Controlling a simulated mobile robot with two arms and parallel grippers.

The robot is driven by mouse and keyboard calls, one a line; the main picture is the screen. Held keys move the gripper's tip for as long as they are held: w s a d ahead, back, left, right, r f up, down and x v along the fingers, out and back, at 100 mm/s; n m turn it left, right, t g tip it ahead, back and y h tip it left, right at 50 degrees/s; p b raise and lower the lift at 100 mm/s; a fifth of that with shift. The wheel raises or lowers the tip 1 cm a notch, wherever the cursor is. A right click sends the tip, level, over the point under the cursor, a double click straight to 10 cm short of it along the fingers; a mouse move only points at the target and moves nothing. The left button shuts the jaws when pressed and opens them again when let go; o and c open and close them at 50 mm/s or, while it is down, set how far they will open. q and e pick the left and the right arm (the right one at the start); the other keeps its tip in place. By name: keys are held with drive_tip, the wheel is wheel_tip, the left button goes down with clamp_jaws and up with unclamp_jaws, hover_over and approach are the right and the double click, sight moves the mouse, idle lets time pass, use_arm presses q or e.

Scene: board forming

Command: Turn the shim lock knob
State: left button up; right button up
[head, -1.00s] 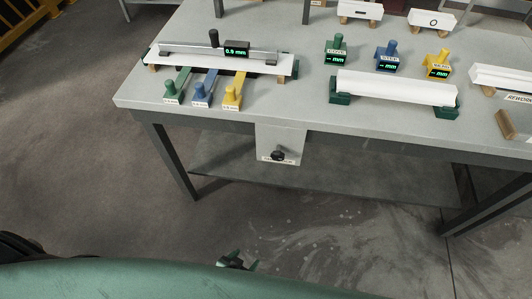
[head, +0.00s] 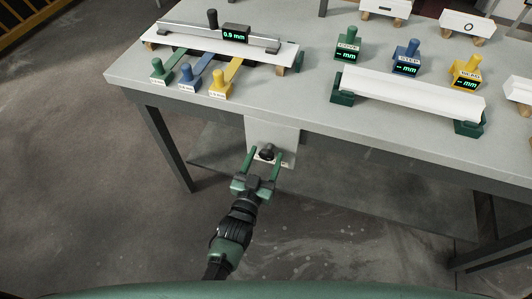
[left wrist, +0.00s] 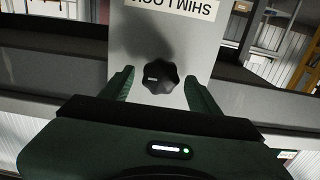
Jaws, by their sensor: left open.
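The shim lock knob (head: 267,153) is a black lobed knob on a grey panel (head: 285,132) hanging from the table's front edge. In the left wrist view the knob (left wrist: 160,78) shows a short pale mark on its left side, and the panel's label (left wrist: 180,8) reads "SHIM LOCK" upside down. My left gripper (head: 265,159) is open, with its green fingers reaching toward the panel on either side of the knob. In the left wrist view the fingertips (left wrist: 160,82) flank the knob, with gaps on both sides. My right gripper is not in view.
On the grey table (head: 128,80), a white board (head: 180,48) carries a gauge reading 0.9 mm (head: 235,33). Green, blue and yellow shims (head: 188,78) stick out at its front. Another white board (head: 410,92) rests on green supports. Space below the tabletop around the panel looks clear.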

use_arm(q)
drive_tip(key=shift+w+d, duration=0.15)
drive_tip(key=shift+w, duration=0.35)
drive_tip(key=shift+w+d, duration=0.1)
drive_tip(key=shift+w, duration=0.15)
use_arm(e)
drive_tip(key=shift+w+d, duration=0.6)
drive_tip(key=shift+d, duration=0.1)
use_arm(q)
clamp_jaws()
